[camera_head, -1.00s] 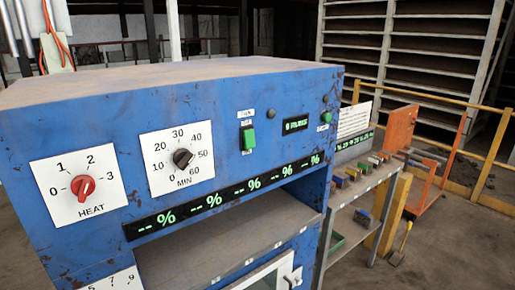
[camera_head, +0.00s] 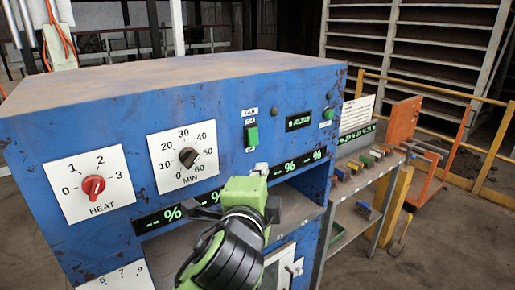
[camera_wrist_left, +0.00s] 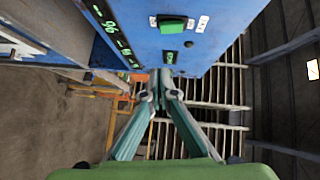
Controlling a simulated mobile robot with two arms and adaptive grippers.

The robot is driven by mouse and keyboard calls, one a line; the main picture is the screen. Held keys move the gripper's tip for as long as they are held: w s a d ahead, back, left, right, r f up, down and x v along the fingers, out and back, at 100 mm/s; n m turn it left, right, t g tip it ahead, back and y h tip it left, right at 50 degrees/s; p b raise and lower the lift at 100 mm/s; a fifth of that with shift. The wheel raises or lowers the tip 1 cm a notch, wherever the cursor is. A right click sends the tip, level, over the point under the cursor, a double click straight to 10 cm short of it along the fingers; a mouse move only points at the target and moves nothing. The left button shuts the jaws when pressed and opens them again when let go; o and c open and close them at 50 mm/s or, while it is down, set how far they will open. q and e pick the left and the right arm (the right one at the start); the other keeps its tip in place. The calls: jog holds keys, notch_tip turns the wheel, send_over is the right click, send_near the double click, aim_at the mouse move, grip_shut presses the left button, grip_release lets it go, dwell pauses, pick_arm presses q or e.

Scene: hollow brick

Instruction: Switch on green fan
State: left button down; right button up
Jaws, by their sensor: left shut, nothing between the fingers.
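The green fan switch (camera_head: 251,135) is a green rocker on a dark plate, under a small label on the front of the blue cabinet (camera_head: 120,215). My left gripper (camera_head: 261,169) is shut and empty, just below and slightly right of the switch, in front of the row of percent displays. In the left wrist view its fingers (camera_wrist_left: 160,78) meet at their tips, and the green switch (camera_wrist_left: 172,25) shows beyond and above them. The tips look apart from the switch. I cannot tell the switch's position. My right gripper is not in view.
A red HEAT knob (camera_head: 93,186) and a dark MIN knob (camera_head: 188,157) sit left of the switch. A second, smaller green control (camera_head: 328,114) is to the right, beside a small display (camera_head: 299,121). An open shelf lies below the displays.

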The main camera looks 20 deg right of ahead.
pick_arm(q)
jog(key=shift+w+r, duration=0.1)
jog(key=shift+r, duration=0.05)
jog(key=p, duration=0.6)
send_near(253, 137)
jog(key=shift+w+d+f, duration=1.7)
jog(key=shift+w+d, duration=0.4)
jog(key=shift+w, duration=0.65)
jog(key=shift+d, duration=0.15)
